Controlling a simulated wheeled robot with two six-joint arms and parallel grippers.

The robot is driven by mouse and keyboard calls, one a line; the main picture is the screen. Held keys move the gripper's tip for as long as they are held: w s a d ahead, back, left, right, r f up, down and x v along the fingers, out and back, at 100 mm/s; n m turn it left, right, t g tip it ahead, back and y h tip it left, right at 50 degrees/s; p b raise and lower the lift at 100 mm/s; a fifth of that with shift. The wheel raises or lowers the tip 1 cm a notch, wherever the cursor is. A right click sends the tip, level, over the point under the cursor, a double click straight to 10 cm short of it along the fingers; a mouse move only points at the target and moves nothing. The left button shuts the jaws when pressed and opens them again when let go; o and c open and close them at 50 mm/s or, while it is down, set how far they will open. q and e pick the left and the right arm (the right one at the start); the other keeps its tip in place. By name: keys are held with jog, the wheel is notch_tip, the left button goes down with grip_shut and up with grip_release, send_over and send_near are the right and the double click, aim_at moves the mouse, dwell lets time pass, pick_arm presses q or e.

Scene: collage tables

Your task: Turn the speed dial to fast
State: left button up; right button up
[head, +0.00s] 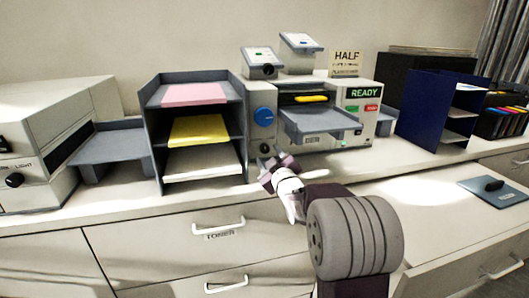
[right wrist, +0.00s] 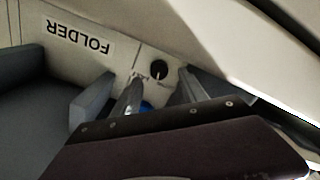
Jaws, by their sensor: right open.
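The folder machine (head: 318,142) stands on the counter. Its front left panel has a large blue knob (head: 264,116) and a smaller black dial (head: 265,148) below it. In the right wrist view, the black dial (right wrist: 158,70) has a pale pointer line; its small markings are unreadable. My right gripper (head: 271,167) is open and empty just in front of and below the black dial. In the wrist view its fingertips (right wrist: 160,88) lie either side of the dial, apparently short of it. Part of the blue knob (right wrist: 147,106) shows between the fingers. My left gripper is out of view.
A paper rack (head: 150,150) with pink, yellow and white sheets stands close left of the machine. A grey output tray (head: 322,121) juts from its front. A FOLDER label (right wrist: 78,36) shows upside down. Counter space at front right is mostly clear, with a blue clipboard (head: 505,196).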

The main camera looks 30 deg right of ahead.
aim_at(266, 149)
jog(key=x, duration=0.3)
jog(key=shift+w, duration=0.15)
grip_shut()
jog(key=shift+m, duration=0.3)
jog(key=m, duration=0.5)
jog(key=shift+d, duration=0.1)
jog(key=m+p, duration=0.1)
jog(key=m, duration=0.4)
dwell(0.5)
